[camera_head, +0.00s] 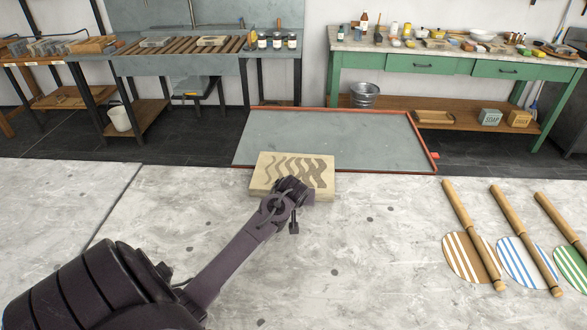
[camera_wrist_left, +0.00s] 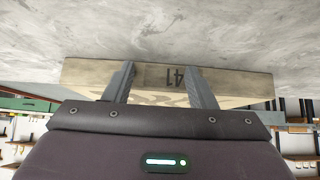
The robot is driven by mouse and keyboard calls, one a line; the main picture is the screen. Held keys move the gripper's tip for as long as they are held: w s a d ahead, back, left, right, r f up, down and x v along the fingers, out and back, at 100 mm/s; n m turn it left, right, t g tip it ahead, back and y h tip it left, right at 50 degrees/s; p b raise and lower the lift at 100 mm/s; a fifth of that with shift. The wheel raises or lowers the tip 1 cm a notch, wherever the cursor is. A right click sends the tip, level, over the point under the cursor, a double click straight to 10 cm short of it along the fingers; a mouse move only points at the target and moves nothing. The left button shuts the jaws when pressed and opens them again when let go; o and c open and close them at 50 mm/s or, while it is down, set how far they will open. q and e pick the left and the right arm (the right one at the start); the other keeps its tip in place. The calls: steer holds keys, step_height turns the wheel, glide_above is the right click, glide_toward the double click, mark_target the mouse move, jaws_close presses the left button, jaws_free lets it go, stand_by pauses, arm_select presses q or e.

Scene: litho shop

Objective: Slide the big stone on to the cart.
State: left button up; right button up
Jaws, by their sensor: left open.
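The big stone (camera_head: 268,172) is a thick pale slab with dark wavy bands on top. It lies at the far edge of the grey table, in front of the cart (camera_head: 380,140), a low grey bed with a red rim just beyond the table. My left gripper (camera_head: 296,188) is at the stone's near side. In the left wrist view the open fingers (camera_wrist_left: 160,72) are apart, up against or very close to the stone's side (camera_wrist_left: 235,82), marked 41. Whether they touch it I cannot tell. My right gripper is not in view.
A green bench (camera_head: 450,65) stands behind the cart, with a metal bucket (camera_head: 364,95). The table around the stone is clear.

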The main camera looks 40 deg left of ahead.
mark_target(298, 166)
arm_select(q)
steer(key=shift+w+a+r+b, duration=0.2)
steer(key=shift+w+a+b, duration=0.45)
steer(key=shift+w+a, duration=1.05)
steer(key=shift+w+a+b, duration=0.45)
steer(key=shift+w+b, duration=0.1)
steer(key=shift+w, duration=0.2)
steer(key=shift+w+a, duration=0.2)
steer(key=shift+w, duration=0.05)
steer(key=shift+w+a+b, duration=0.3)
steer(key=shift+w+b, duration=0.05)
steer(key=shift+b, duration=0.15)
steer(key=shift+w+a+f+b, duration=0.15)
steer(key=shift+w+a+b, duration=0.9)
steer(key=shift+w, duration=0.15)
steer(key=shift+w+a+b, duration=1.25)
steer(key=shift+w+b, duration=0.3)
steer(key=shift+b, duration=0.05)
